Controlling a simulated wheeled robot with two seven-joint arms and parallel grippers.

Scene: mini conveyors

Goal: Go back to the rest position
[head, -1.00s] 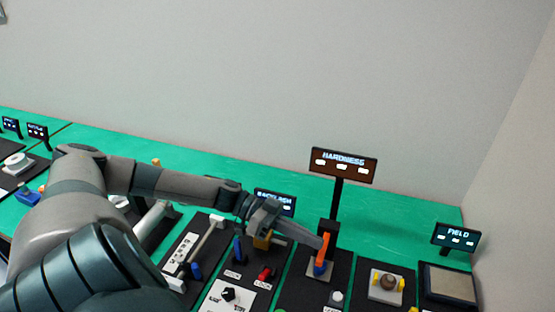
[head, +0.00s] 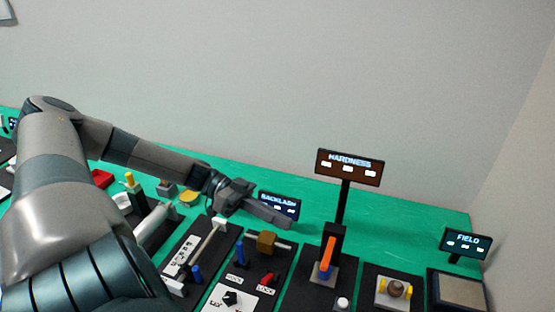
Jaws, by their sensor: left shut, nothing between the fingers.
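My left arm comes in from the left, raised over the green table. My left gripper (head: 268,212) is shut and empty. In the picture it overlaps the area just below the BACKLASH sign (head: 278,204), above the device with the brown block. My right gripper is not in view.
The HARDNESS sign (head: 349,167) stands on a tall post behind an orange lever (head: 327,255). The FIELD sign (head: 466,242) is at the right. Green table behind is clear.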

